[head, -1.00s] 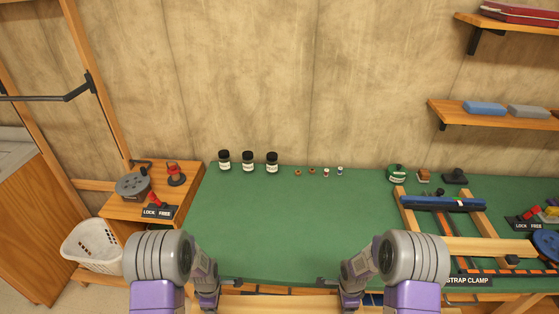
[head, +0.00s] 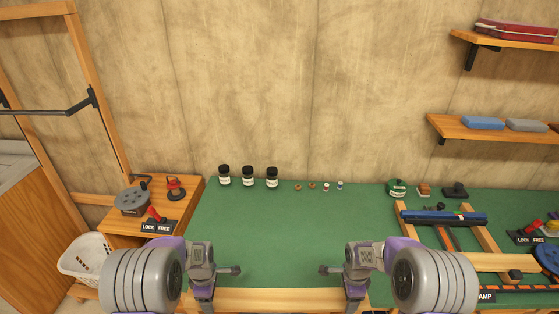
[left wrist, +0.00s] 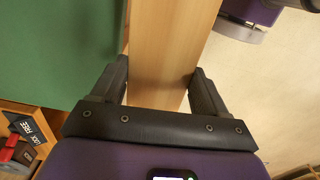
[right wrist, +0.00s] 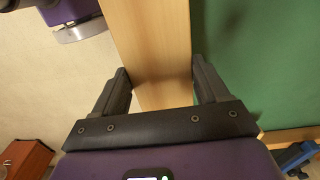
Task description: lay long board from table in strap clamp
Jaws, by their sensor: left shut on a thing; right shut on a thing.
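The long board (head: 280,299) is pale wood and lies level across the bottom of the head view, along the table's front edge. My left gripper (head: 204,296) is shut on its left part and my right gripper (head: 356,297) on its right part. In the left wrist view the board (left wrist: 172,45) runs between the fingers (left wrist: 157,92); the right wrist view shows the same (right wrist: 163,92). The strap clamp (head: 487,235) is a wooden frame at the table's right, with a blue bar (head: 445,217), an orange strap and a pale board (head: 490,263) across it. Its label is partly hidden by my right arm.
The green table top (head: 280,235) is clear in the middle. Several small jars and parts stand along its back edge, including a dark jar (head: 248,177). A side stand (head: 185,212) with a lever and a white basket (head: 85,258) are at left. Shelves (head: 490,128) hang at right.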

